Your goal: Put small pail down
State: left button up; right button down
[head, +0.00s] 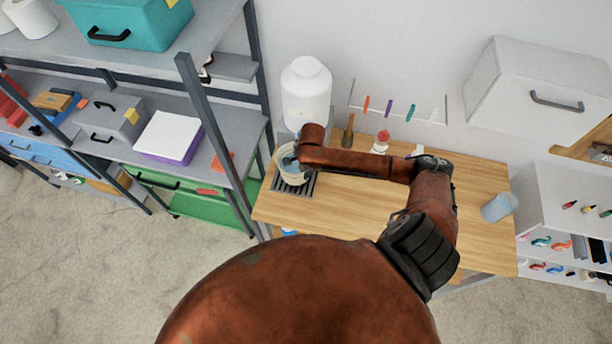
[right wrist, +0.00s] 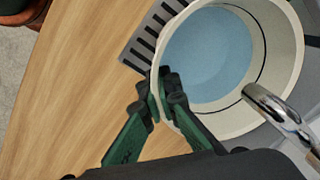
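The small pail (head: 293,179) is cream-white and stands upright on the dark slotted grate (head: 311,186) at the left end of the wooden table (head: 340,213), below the white dispenser. In the right wrist view the pail (right wrist: 284,58) is seen from above, with a blue, water-like surface inside. My right gripper (right wrist: 167,92) has its green and black fingers close together on the pail's near rim, one on each side of the wall. In the head view my right arm hides the fingers. My left gripper is not in view.
A white dispenser (head: 306,92) stands behind the pail; its chrome spout (right wrist: 275,112) reaches over the pail. A brown bottle (head: 348,131), a red-topped bottle (head: 380,142) and a bluish cup (head: 499,207) stand on the table. Shelving (head: 190,95) borders the left side. The table's front is clear.

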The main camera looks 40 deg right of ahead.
jog(key=shift+w+f, duration=0.1)
jog(key=shift+f, duration=0.95)
jog(key=shift+f, duration=0.1)
jog(key=c, duration=2.2)
grip_release()
jog(key=shift+f, duration=0.1)
jog(key=shift+o, duration=0.2)
notch_tip(320, 180, up, 12)
jog(key=s, duration=0.1)
jog(key=shift+s, duration=0.3)
